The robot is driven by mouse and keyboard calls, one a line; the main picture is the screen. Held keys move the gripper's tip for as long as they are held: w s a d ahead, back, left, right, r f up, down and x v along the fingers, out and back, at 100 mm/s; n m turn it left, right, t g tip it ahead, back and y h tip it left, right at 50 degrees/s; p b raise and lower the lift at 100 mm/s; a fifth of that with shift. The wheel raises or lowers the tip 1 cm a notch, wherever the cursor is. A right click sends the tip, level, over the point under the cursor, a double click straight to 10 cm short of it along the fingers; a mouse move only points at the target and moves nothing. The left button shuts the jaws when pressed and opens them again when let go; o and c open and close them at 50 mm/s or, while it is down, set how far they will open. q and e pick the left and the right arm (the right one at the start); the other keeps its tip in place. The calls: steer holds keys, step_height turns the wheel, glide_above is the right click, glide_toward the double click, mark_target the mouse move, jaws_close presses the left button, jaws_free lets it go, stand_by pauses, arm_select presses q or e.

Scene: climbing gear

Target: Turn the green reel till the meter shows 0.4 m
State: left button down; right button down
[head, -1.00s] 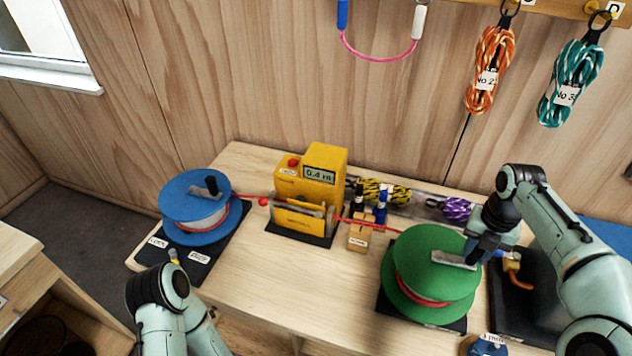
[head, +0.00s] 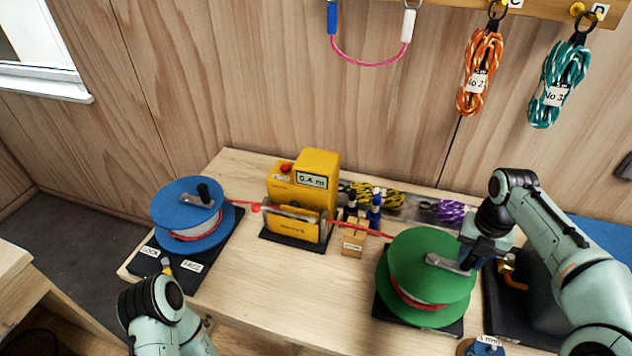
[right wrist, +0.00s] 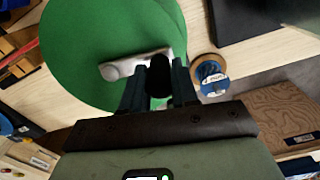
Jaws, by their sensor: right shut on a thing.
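The green reel (head: 420,258) stands at the front right of the bench, with red cord around its hub. Its grey crank (head: 449,264) points right on its top and also shows in the right wrist view (right wrist: 125,66). My right gripper (head: 472,258) is at the crank's outer end. In the right wrist view its fingers (right wrist: 160,85) are shut on the dark crank knob (right wrist: 159,72). The yellow meter (head: 312,190) stands mid-bench, and its display (head: 312,181) reads 0.4 m.
A blue reel (head: 186,207) stands at left near LOCK and FREE labels. Red cord (head: 355,229) runs between the reels through the meter. A small wooden block (head: 354,240) stands right of the meter. A blue-topped spool (right wrist: 210,74) is close beside the green reel.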

steer(key=shift+s+a, duration=0.2)
steer(key=shift+s, duration=0.25)
arm_select(q)
steer(key=shift+s+f, duration=0.2)
arm_select(e)
steer(key=c, duration=0.8)
jaws_free()
arm_select(q)
steer(key=w+r+p, duration=0.3)
steer(key=w+r, duration=0.1)
steer(key=w, duration=0.1)
steer(key=shift+r+t, duration=0.3)
steer(key=shift+r, duration=0.05)
arm_select(e)
step_height(320, 180, up, 14)
steer(key=shift+w+f, duration=0.1)
steer(key=shift+f, duration=0.15)
arm_select(q)
steer(key=shift+s, duration=0.1)
